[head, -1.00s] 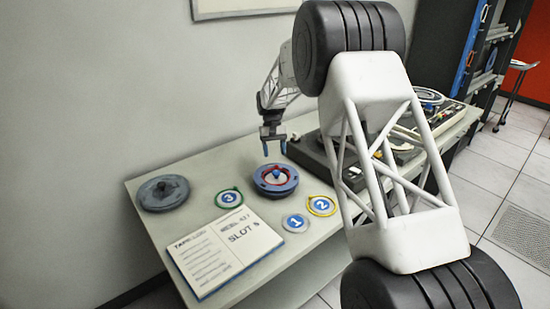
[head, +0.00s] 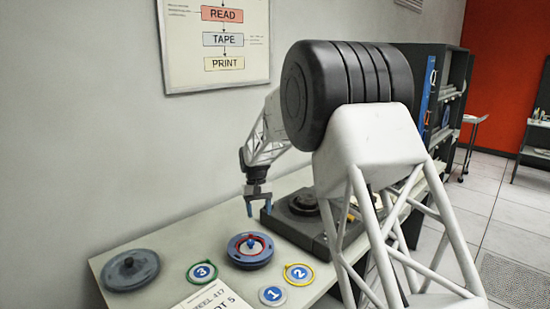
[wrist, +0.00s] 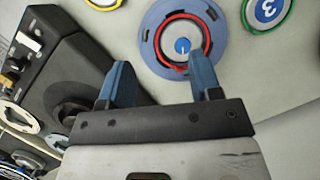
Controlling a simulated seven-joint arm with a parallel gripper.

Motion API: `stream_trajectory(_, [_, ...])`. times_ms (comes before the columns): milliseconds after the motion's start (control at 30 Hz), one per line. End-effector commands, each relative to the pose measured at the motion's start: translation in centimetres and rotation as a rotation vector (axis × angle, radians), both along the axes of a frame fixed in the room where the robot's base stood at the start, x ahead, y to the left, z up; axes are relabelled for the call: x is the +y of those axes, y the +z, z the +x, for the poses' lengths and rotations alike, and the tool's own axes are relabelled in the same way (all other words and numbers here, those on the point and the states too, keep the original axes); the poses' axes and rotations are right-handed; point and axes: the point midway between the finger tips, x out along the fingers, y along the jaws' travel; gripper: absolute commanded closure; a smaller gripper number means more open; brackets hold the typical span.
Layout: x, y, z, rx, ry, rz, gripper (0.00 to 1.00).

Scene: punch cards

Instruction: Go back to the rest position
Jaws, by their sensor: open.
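My gripper (head: 257,206) hangs above the table with its blue fingers pointing down. It is open and empty; in the wrist view its two blue fingertips (wrist: 158,75) stand well apart. A round blue reel (head: 249,262) with a red ring and a blue centre knob lies on the table just below and in front of the gripper. The reel also shows beyond the fingertips in the wrist view (wrist: 152,50). My gripper is not touching it.
Discs marked 3 (head: 202,272), 2 (head: 299,274) and 1 (head: 272,295) lie around the reel. A grey round lid (head: 130,270) is at the left end. A dark machine with a spindle (head: 290,226) stands right of the gripper. A paper sheet (head: 212,300) lies in front.

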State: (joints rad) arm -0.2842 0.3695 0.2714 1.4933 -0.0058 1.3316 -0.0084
Motion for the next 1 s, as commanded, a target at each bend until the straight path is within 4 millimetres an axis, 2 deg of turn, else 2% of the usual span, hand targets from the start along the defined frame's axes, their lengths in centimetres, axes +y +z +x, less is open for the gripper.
stream_trajectory(100, [-1.8,2.4,-1.9,-0.028,-0.015,0.008,0.42])
stream_trajectory(500, [-7.3,8.4,-8.8,-0.111,-0.064,0.027,0.42])
stream_trajectory(1000, [-13.3,13.7,-18.8,-0.216,-0.123,0.047,0.42])
